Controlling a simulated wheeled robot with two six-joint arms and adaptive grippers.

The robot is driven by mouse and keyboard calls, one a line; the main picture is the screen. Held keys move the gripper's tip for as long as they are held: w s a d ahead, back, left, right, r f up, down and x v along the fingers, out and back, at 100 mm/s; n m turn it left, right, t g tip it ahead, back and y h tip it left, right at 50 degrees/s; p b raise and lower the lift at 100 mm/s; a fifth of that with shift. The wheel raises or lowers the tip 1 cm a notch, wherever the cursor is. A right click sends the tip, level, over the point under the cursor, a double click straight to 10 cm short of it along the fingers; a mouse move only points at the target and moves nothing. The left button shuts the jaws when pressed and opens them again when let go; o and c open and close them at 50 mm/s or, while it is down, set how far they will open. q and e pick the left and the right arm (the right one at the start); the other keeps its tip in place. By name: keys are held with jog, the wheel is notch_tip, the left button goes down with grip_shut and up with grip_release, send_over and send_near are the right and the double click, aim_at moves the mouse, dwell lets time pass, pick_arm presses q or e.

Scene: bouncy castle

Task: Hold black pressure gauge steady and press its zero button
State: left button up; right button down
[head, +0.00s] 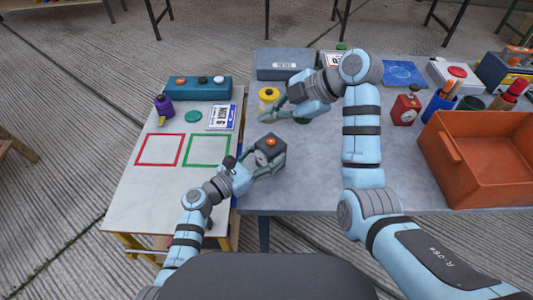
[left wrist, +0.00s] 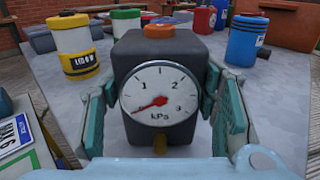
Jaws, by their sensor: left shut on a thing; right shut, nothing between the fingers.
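The black pressure gauge (head: 264,148) has a boxy dark body and an orange button (head: 271,142) on top. In the left wrist view the gauge (left wrist: 185,50) stands upright, its white kPa dial (left wrist: 158,92) facing my camera and the red needle pointing low left. My left gripper (head: 269,163) is shut on the gauge, one finger along each side. The orange button (left wrist: 159,31) is uncovered. My right gripper (head: 283,113) is shut and empty, behind the gauge and apart from it, near a yellow-topped container (head: 268,96).
A white table (head: 130,195) at left carries red and green outlined squares, a label card (head: 221,118) and a teal button box (head: 198,87). The grey table (head: 310,190) is clear right of the gauge. An orange bin (head: 440,150) and a red container (head: 406,108) stand at right.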

dwell(0.3)
pick_arm(q)
jog(key=o, duration=1.6)
